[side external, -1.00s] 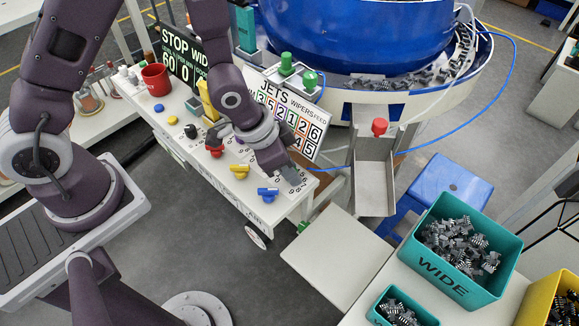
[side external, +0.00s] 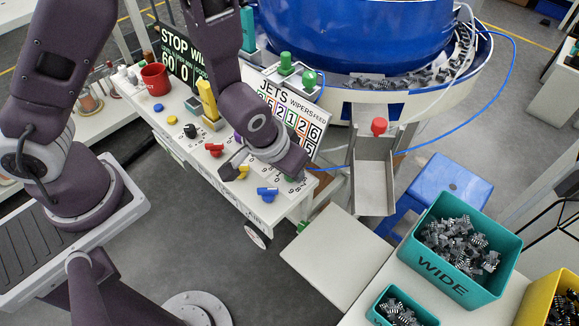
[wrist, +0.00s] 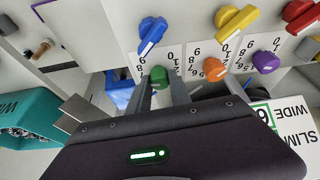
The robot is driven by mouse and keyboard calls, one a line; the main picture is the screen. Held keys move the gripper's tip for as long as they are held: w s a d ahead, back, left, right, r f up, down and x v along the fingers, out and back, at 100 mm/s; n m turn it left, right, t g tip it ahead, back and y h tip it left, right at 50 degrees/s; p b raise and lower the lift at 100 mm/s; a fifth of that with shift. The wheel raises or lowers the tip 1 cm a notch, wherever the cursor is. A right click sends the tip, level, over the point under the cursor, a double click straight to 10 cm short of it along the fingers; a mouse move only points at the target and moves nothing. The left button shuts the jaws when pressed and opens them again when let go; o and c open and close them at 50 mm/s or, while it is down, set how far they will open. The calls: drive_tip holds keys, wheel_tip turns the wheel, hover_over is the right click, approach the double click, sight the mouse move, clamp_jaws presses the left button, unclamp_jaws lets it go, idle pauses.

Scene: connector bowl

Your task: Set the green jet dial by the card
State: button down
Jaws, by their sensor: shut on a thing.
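The green jet dial (wrist: 160,76) sits between the two fingers of my gripper (wrist: 161,92) in the wrist view. The gripper is shut on it. Numbers print on the white panel around it, but its pointer mark is too small to read. In the side view my wrist hangs over the right end of the cart and mostly hides the green dial and the fingertips. The card (side external: 290,108), headed JETS, WIPERS, FEED, stands behind with coloured number boxes. My arm covers part of its lower row. A corner of the card shows in the wrist view (wrist: 284,118).
Blue (wrist: 152,30), yellow (wrist: 236,22) and red (wrist: 297,10) dials stand in the row beside it. Orange (wrist: 214,69) and purple (wrist: 265,61) dials share the green dial's row. A metal chute (side external: 375,188) and blue bowl (side external: 350,40) stand right and behind.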

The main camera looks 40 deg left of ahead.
drive_tip(key=n+y, duration=0.1)
drive_tip(key=n, duration=0.2)
drive_tip(key=shift+d+n, duration=0.15)
drive_tip(key=shift+n, duration=0.15)
drive_tip(key=shift+n+g+y, duration=0.6)
drive_tip(key=shift+n+y, duration=0.2)
drive_tip(key=shift+n, duration=1.2)
drive_tip(key=c, duration=1.2)
unclamp_jaws()
drive_tip(key=shift+w+r, duration=0.1)
